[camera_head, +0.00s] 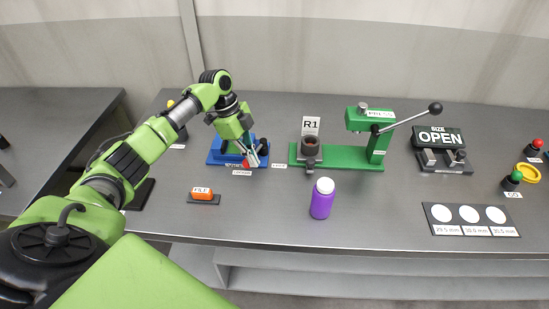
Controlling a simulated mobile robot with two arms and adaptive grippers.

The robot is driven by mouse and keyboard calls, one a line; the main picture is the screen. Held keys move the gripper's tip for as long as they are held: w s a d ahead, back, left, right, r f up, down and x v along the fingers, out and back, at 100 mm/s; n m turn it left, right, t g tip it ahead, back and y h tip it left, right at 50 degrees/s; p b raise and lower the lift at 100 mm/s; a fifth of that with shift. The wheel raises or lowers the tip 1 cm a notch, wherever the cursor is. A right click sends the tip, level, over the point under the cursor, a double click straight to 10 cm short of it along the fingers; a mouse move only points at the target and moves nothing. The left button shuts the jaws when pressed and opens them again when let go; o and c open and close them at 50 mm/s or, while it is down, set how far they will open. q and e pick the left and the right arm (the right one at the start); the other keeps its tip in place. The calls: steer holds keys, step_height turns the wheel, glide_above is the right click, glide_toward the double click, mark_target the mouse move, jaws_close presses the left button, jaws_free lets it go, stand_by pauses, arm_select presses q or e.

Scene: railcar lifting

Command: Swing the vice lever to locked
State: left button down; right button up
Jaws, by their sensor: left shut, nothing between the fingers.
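The blue vice (217,156) stands on the table left of centre, largely hidden behind my left gripper. A red part shows at the fingers, but I cannot tell whether it is the vice lever. My left gripper (251,160) points down at the vice's right side and is shut with nothing held. Whether its fingers touch the vice cannot be made out. Small white labels lie in front of the vice, too small to read. My right gripper is not in view.
Right of the vice stands a green press (372,140) with a long ball-ended lever. An orange file block (202,195) and a purple bottle (322,198) stand nearer the front.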

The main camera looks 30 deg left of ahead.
arm_select(q)
steer(key=shift+s+a, duration=0.15)
steer(key=shift+a, duration=1.15)
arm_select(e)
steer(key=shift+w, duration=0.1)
arm_select(q)
steer(key=shift+a, duration=0.1)
steer(key=shift+r, duration=0.1)
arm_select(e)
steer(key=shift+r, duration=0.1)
arm_select(q)
steer(key=shift+d+r+p, duration=0.1)
steer(key=shift+d+p, duration=0.3)
step_height(320, 180, up, 10)
steer(key=b, duration=0.1)
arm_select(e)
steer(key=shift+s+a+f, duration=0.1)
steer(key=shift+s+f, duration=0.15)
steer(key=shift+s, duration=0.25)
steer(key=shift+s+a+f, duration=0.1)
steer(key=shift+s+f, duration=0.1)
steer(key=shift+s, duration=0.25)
